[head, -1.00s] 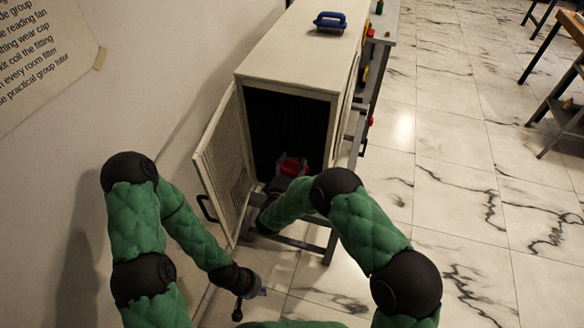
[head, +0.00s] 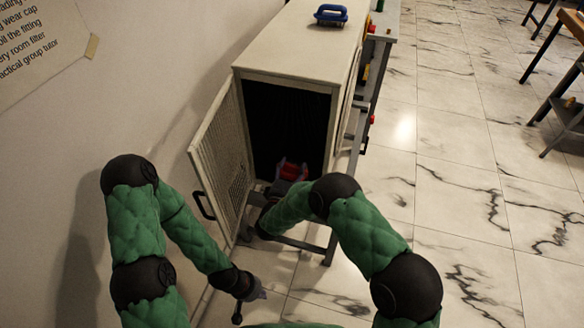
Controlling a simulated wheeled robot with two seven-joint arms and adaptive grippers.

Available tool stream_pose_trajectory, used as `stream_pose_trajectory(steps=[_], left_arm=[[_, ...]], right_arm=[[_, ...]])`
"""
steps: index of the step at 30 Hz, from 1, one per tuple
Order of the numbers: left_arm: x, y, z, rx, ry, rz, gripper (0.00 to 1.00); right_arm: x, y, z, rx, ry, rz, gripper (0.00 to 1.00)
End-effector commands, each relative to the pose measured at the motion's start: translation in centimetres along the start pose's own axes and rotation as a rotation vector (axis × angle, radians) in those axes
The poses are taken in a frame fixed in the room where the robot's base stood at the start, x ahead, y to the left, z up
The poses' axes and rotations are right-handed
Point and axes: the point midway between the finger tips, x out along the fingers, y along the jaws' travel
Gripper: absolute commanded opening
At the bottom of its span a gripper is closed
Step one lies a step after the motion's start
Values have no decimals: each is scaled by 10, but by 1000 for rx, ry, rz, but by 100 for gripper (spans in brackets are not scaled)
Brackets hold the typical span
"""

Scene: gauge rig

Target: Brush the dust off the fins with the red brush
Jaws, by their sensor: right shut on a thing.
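The beige cabinet (head: 285,50) has its mesh door (head: 222,145) swung open to the left. The fins (head: 285,115) are dark vertical lines in the shadowed opening; I cannot make out dust on them. My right gripper (head: 289,178) is at the lower part of the opening, partly hidden by its own arm. It is shut on the red brush (head: 291,169), of which only a small red part shows; contact with the fins cannot be told. My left gripper (head: 252,301) hangs low in front of the door, away from the cabinet; its fingers are too small to read.
A blue-handled thing (head: 331,13) lies on top of the cabinet. The door's dark handle (head: 203,205) sticks out near my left forearm. A wall stands close on the left. Marble-patterned floor on the right is free, with a workbench (head: 562,40) at the far right.

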Motion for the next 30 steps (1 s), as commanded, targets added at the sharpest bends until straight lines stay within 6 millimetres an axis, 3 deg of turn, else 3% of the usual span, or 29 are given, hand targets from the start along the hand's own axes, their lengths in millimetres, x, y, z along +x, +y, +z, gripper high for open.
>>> stream_pose_trajectory(steps=[30], left_arm=[[0,0,0,0,0,0,0]], right_arm=[[3,-60,6,0,-1,-1,39]])
